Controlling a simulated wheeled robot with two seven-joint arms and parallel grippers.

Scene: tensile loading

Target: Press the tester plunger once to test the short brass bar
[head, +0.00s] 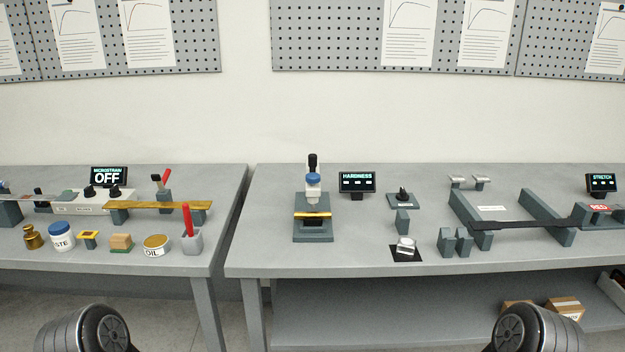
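The hardness tester (313,229) stands on the right-hand table near its left end, in the head view. Its upright plunger has a black knob (312,161) on top, with a blue collar and white body (313,188) below. The short brass bar (312,215) lies crosswise on the tester's base, under the white body. Whether the tip touches the bar is too small to tell. The HARDNESS display (357,182) beside the tester is lit, with short dashes on it. Neither gripper shows; only parts of my arms enter at the bottom left and bottom right.
A grey stand with a black knob (403,196) and a silver piece on a black pad (406,247) are right of the tester. Farther right is a grey frame with a dark bar (520,224). The left table holds a long brass bar (160,206) and jars. The table before the tester is clear.

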